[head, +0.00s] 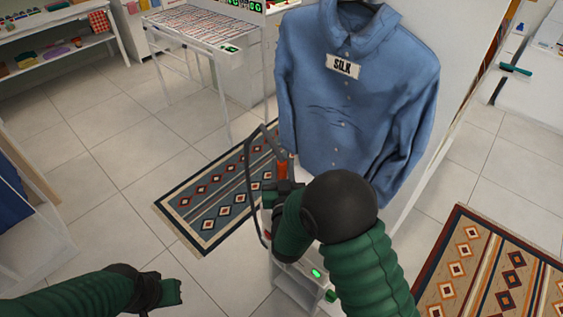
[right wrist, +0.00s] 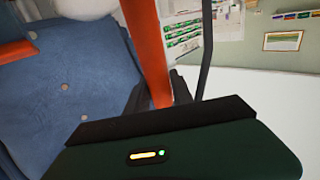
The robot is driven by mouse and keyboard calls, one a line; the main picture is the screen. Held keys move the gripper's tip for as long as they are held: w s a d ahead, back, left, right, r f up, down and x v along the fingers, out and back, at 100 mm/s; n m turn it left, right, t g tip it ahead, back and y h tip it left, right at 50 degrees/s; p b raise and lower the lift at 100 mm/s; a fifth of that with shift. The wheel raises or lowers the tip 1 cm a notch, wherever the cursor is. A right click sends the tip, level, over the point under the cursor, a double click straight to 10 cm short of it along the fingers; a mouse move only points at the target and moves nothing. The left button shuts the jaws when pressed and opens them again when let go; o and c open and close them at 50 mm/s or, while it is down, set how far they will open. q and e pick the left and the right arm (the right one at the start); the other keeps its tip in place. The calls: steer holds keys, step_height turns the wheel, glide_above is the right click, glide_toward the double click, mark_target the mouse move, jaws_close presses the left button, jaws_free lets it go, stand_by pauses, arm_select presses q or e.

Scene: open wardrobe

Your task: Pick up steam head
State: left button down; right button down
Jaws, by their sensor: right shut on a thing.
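The steam head (head: 283,166) has an orange handle and stands upright just left of the blue shirt's lower left side in the head view. My right gripper (head: 282,188) is shut on it. In the right wrist view the orange handle (right wrist: 147,48) runs up from between the dark fingers (right wrist: 168,92). Its upper end is out of that view. A blue shirt (head: 352,100) with a "SILK" label hangs behind my right arm. My left gripper (head: 172,292) is at the lower left over the floor, apart from everything; its jaw opening is unclear.
A dark hose (head: 247,190) loops beside the steam head. The steamer base (head: 300,288) with a green light stands below, partly hidden by my right arm. Patterned rugs lie at left (head: 215,205) and right (head: 495,275). A rack table (head: 205,22) stands behind. Tiled floor at left is clear.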

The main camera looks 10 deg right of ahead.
steer(key=s+a+r+b, duration=0.1)
steer(key=s+a, duration=0.1)
steer(key=s, duration=1)
steer(key=shift+s+a+r, duration=0.15)
steer(key=shift+s+a, duration=0.05)
steer(key=shift+a, duration=0.15)
